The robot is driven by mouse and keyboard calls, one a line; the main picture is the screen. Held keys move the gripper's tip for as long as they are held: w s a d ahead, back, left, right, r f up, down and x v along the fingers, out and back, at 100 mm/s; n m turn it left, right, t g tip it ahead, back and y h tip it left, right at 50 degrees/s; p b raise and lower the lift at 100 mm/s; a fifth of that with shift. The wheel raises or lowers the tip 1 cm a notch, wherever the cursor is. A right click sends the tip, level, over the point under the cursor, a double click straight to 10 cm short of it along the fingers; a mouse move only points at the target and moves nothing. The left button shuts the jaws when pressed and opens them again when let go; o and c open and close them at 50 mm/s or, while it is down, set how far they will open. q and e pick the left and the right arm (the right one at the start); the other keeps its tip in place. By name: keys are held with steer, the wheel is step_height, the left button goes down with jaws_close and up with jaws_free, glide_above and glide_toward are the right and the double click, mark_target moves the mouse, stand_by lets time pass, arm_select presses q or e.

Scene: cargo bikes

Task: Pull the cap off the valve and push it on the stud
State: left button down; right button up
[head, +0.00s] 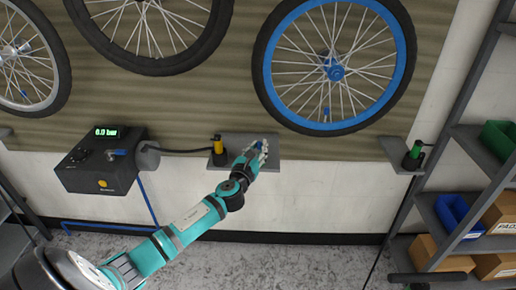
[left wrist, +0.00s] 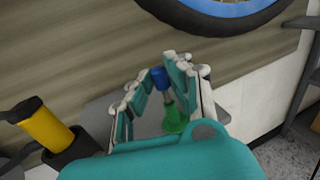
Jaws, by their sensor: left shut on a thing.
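My left gripper (head: 262,152) is over the grey shelf plate (head: 228,140) below the wheels. In the left wrist view its fingers (left wrist: 162,86) are closed in around a small blue cap (left wrist: 159,77). The blue cap also shows between the fingers in the head view (head: 259,146). Below the cap are a thin grey stem (left wrist: 167,97) and a green flared part (left wrist: 175,119), roughly in line with it. I cannot tell which part is the valve and which the stud, or whether cap and stem touch. My right gripper is not in view.
Left of the gripper, a yellow cylinder (head: 218,145) stands in a dark holder, beside a hose from the pump box (head: 100,165). A green piece (head: 414,150) stands on a small shelf at right. A blue-rimmed wheel (head: 401,62) hangs above. Racks with bins stand far right.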

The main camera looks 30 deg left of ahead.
arm_select(q)
steer(key=c, duration=1.2)
jaws_free()
steer(key=shift+o, duration=0.5)
steer(key=shift+o, duration=1.1)
steer(key=shift+s, duration=0.15)
steer(key=shift+p+v, duration=0.75)
steer(key=shift+v, duration=1.6)
steer(key=shift+p+v, duration=0.4)
steer(key=shift+v, duration=2.1)
